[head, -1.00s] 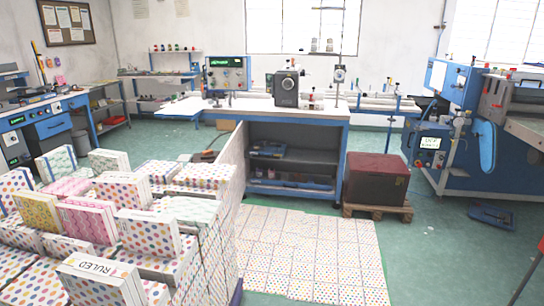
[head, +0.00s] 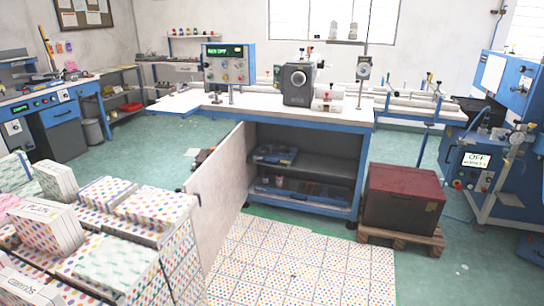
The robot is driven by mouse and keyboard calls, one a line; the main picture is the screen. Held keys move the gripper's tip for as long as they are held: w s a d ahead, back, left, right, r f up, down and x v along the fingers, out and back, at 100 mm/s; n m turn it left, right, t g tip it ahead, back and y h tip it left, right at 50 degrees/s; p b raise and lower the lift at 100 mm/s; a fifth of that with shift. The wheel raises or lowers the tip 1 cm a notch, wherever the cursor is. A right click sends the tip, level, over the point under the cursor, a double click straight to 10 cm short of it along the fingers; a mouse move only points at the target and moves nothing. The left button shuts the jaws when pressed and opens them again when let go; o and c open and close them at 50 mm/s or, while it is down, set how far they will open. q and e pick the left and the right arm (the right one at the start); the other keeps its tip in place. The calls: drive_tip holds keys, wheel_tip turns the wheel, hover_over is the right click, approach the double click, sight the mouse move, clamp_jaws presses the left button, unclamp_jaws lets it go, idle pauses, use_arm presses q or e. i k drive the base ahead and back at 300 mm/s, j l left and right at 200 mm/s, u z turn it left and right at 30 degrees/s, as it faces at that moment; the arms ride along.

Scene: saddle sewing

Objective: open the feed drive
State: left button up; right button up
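The sewing machine bench (head: 345,113) stands ahead with a white top and blue frame. On it are a blue control box (head: 229,64) with a green display and knobs, and a dark grey machine head (head: 296,84) with a round front. I cannot tell which part is the feed drive. Below the top is an open compartment (head: 300,165) with a dark shelf. A pale panel (head: 222,185), like a door swung outward, stands at the compartment's left front edge. Neither of my grippers is in view.
Stacks of dotted books (head: 105,215) fill the lower left. A dark red box (head: 403,197) sits on a wooden pallet (head: 400,238) right of the bench. A blue machine (head: 495,150) with a screen stands at far right. Dotted sheets (head: 295,265) cover the floor before the bench.

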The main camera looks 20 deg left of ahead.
sight(278, 155)
drive_tip(key=i+u, duration=0.15)
drive_tip(key=i, duration=1.75)
